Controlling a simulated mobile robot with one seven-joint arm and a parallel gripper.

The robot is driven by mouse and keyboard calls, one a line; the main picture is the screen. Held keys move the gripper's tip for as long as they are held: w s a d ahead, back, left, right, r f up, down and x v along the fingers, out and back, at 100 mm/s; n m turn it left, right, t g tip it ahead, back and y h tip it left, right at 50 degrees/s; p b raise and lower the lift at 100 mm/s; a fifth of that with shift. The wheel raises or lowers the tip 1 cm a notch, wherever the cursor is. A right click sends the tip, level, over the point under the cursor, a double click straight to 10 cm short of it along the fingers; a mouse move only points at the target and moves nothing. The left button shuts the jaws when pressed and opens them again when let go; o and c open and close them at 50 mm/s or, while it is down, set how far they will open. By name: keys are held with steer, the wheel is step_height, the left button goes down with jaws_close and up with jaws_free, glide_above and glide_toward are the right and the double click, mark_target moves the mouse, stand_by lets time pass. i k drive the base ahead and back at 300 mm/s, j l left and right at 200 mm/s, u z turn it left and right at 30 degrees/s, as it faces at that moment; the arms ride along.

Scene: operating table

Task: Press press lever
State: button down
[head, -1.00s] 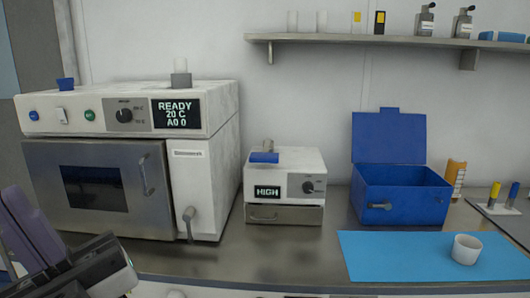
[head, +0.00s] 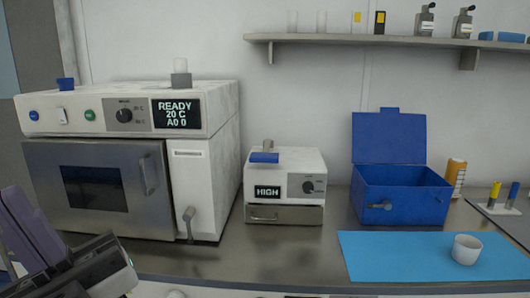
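A small white unit (head: 284,177) with a "HIGH" display and a knob stands mid-counter in the head view. A blue bar (head: 264,157) lies across its top front, with a short grey post behind it. This bar looks like the press lever, but no label confirms it. A grey lever-like handle (head: 189,222) also hangs at the lower right front of the large white steriliser (head: 204,190). Parts of my arm show at the lower left, well apart from both. My gripper's fingers do not show.
An open blue box (head: 402,196) with a raised lid stands right of the small unit. A blue mat (head: 375,262) carries a white cup (head: 466,249). Bare counter (head: 265,255) lies in front of the small unit. A shelf (head: 395,41) runs above.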

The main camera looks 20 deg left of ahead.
mark_target(265, 157)
steer(key=i+l, duration=0.1)
steer(key=l, duration=0.3)
steer(key=i+l+u, duration=0.1)
steer(key=l, duration=0.3)
steer(key=u, duration=1.3)
